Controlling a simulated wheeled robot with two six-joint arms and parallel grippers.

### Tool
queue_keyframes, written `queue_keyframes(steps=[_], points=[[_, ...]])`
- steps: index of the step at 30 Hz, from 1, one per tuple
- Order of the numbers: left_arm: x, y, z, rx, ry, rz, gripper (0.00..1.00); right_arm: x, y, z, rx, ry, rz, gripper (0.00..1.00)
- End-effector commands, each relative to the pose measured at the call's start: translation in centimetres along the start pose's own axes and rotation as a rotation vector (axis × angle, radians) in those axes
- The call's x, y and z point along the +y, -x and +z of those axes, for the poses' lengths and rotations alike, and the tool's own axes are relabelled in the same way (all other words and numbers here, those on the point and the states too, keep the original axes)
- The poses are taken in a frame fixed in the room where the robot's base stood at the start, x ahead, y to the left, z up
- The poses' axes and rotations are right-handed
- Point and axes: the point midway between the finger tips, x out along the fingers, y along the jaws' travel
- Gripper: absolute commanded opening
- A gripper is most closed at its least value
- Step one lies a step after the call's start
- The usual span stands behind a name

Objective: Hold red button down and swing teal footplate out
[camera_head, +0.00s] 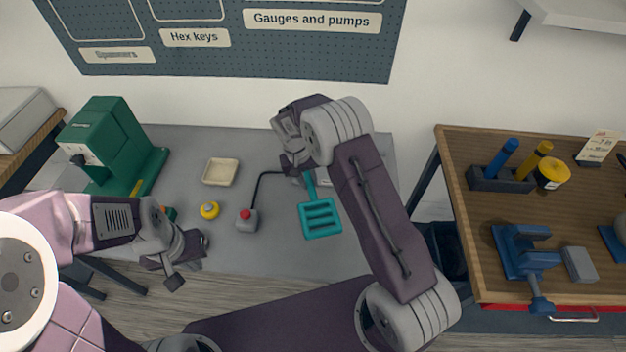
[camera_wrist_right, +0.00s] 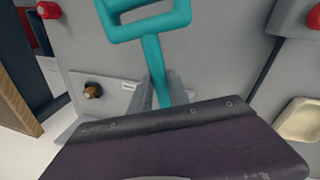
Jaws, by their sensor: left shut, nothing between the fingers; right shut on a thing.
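The teal footplate (camera_head: 320,219) is a slotted frame on a thin stem, over the grey bench. My right gripper (camera_head: 297,168) is shut on its stem; in the right wrist view the teal stem (camera_wrist_right: 153,60) runs between my fingers (camera_wrist_right: 163,90). The footplate's far end is hidden by my right arm in the head view. The red button (camera_head: 246,214) sits on a small grey box with a black cable, left of the footplate; a red button also shows at the right wrist view's top right (camera_wrist_right: 315,16). My left gripper (camera_head: 184,262) is shut and empty, left of and nearer than the button, apart from it.
A yellow round thing (camera_head: 210,210) and a cream tray (camera_head: 220,172) lie on the grey bench (camera_head: 270,262). A green machine (camera_head: 112,145) stands at its left. A wooden bench (camera_head: 470,235) with a blue vise (camera_head: 525,255) is at the right. Bare bench surrounds the button box.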

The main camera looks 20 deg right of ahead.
Motion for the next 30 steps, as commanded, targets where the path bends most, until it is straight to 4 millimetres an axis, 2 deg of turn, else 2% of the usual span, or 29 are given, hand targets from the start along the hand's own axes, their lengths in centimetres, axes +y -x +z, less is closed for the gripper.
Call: queue_keyframes(steps=[14, 15, 16, 26, 30], points=[[0.0, 0.0, 0.0, 0.0, 0.0, 0.0, 0.0, -0.2, 0.3, -0.2, 0.005, -0.017, -0.004, 0.0], [0.0, 0.0, 0.0, 0.0, 0.0, 0.0, 0.0, -0.2, 0.3, -0.2, 0.005, -0.017, -0.004, 0.33], [0.0, 0.0, 0.0, 0.0, 0.0, 0.0, 0.0, -0.2, 0.2, -0.2, 0.005, -0.016, -0.004, 0.41], [0.0, 0.0, 0.0, 0.0, 0.0, 0.0, 0.0, -0.1, 0.3, -0.1, 0.001, -0.014, -0.002, 0.43], [0.0, -0.3, 0.0, 0.0, 0.0, 0.0, 0.0, -0.2, 2.3, -0.2, 0.006, -0.015, -0.003, 0.43]])
